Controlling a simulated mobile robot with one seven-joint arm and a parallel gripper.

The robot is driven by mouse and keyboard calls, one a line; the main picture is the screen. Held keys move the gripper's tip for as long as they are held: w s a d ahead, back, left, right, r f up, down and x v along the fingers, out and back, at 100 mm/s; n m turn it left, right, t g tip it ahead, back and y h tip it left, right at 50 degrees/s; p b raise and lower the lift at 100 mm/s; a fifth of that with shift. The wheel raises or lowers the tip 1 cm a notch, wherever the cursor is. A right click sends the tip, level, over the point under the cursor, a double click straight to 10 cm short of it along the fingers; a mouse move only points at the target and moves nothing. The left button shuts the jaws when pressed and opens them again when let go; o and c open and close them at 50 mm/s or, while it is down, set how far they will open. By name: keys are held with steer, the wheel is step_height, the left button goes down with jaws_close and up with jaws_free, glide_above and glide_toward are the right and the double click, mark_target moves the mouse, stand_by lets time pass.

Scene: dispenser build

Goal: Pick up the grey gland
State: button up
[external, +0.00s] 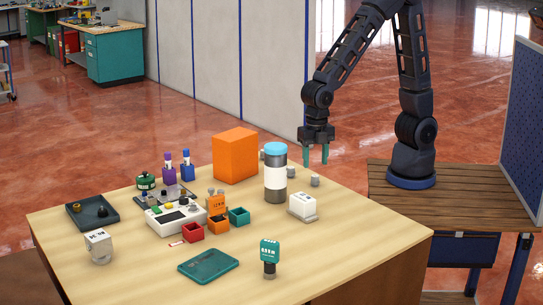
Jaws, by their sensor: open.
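My gripper (315,157) hangs over the far right part of the wooden table, with its two teal fingers pointing down, apart and empty. A small grey piece (315,180), which may be the grey gland, stands on the table just below the fingers in the picture. A similar grey piece (290,171) stands to its left, behind the blue-capped cylinder. Another pale piece (262,155) is partly hidden beside the orange block. At this size I cannot tell which of them is the gland.
The blue-capped cylinder (275,180), orange block (235,157) and white box (302,206) stand close to the grey pieces. A device with red, orange and green bins (191,232), a dark tray (92,217) and a teal plate (208,265) lie further left. The table's right corner is clear.

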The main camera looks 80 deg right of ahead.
mark_target(317, 177)
steer(key=shift+f, duration=3.4)
steer(key=c, duration=1)
